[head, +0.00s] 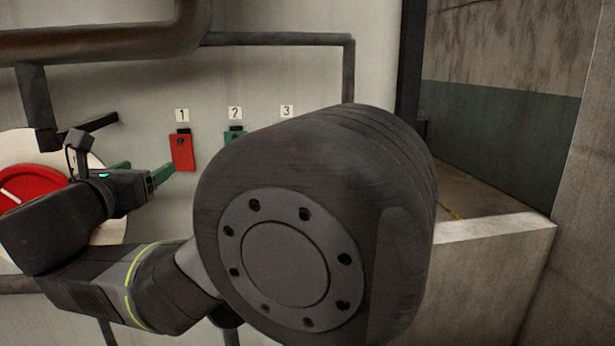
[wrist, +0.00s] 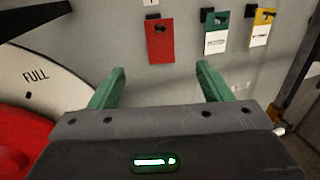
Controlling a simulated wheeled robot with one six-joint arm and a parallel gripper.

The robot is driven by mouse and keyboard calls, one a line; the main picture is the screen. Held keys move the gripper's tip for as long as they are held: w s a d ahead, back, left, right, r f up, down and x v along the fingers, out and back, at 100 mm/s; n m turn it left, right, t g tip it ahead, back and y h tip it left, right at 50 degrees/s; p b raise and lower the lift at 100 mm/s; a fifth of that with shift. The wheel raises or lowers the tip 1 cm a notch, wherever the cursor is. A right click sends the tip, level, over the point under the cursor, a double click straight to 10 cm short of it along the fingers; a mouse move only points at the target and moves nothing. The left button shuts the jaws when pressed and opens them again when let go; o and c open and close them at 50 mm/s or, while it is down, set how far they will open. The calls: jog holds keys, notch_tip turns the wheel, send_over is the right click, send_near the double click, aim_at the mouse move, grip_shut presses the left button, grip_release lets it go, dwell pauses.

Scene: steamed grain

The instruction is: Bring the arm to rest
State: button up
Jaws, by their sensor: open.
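My gripper (head: 145,175) is at the left in the head view, in front of the wall with the dial. In the wrist view its two green fingers (wrist: 158,85) stand wide apart with nothing between them. My arm is bent, and its large dark joint fills the middle of the head view. It hides much of the wall behind it.
A red tag (wrist: 160,41) hangs under label 1, with a green-and-white tag (wrist: 216,37) and a yellow-and-white tag (wrist: 262,27) to its right. A white dial marked FULL (wrist: 40,75) with a red centre (head: 35,185) is at the left. Dark pipes (head: 280,39) run above. A low wall (head: 490,260) stands at right.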

aim_at(181, 148)
jog(key=w+p, duration=0.1)
jog(key=w, duration=0.6)
jog(key=w+p, duration=0.1)
jog(key=w, duration=0.6)
jog(key=shift+d, duration=0.2)
jog(key=shift+s, duration=0.35)
